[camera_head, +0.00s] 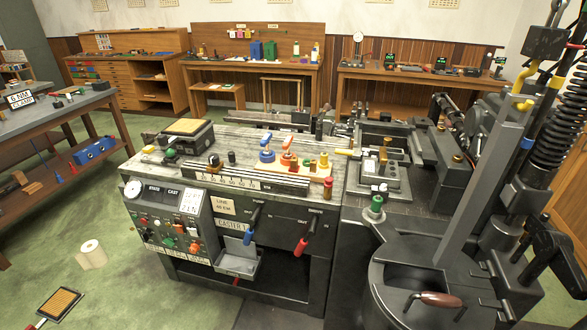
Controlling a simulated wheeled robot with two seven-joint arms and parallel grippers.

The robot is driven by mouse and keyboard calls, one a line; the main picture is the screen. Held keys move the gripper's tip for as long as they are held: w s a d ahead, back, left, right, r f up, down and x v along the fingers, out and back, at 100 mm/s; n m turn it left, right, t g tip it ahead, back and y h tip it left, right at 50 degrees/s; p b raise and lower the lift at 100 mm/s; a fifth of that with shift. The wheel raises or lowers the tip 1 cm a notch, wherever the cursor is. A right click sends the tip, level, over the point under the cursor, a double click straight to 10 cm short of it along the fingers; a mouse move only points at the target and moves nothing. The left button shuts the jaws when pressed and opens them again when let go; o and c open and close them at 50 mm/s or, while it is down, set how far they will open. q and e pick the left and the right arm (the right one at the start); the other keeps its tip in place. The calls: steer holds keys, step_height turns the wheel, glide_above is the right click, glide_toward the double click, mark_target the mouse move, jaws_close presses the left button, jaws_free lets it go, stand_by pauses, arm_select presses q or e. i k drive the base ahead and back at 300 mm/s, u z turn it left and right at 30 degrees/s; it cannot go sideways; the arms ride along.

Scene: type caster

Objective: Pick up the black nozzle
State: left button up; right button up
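I cannot tell for sure which part is the black nozzle. A small black piece (214,160) stands on the caster's top (285,143), left of the middle. A second small dark piece (232,157) stands just right of it. A tall dark cylinder (318,129) stands farther back near the caster's right block. On the top there are also a blue-based piece (267,156) and a red-based piece (288,158), both on a light board. Neither of my grippers shows in the head view.
A control panel (170,222) with knobs and a gauge fronts the caster. A tall machine with a coil spring (560,110) crowds the right. A workbench (60,115) stands at left. A paper roll (92,254) and a framed pad (58,304) lie on the green floor.

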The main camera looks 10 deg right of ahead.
mark_target(231, 155)
steer(key=u, duration=0.3)
steer(key=k, duration=0.5)
steer(key=u, duration=1.3)
steer(key=i, duration=3.35)
steer(key=z, duration=0.6)
